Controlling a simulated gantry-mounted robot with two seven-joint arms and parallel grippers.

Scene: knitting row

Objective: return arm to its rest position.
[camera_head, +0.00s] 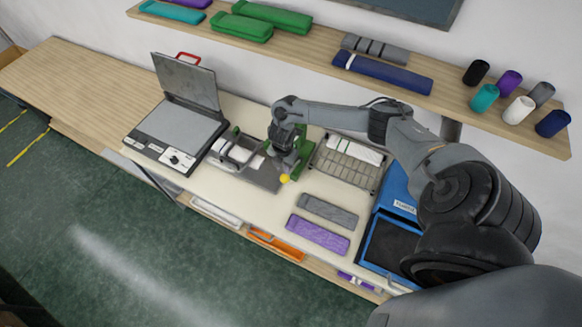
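My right arm comes in from the right edge and stretches leftward over the bench. Its gripper (286,160) points down at a small machine with a green post (302,150), a yellow knob (284,178) and a grey metal plate (262,178). The gripper overlaps the green post in the picture. I cannot tell whether it touches the machine, and its fingers are too small and dark to show open or shut. My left arm and gripper are out of view.
A heat press (180,128) with raised lid stands left. A wire basket (345,170) and blue bin (372,254) sit right. Grey (328,211) and purple (318,235) folded pieces lie in front. A shelf (310,50) with rolls and spools runs behind. The bench's left end (60,75) is clear.

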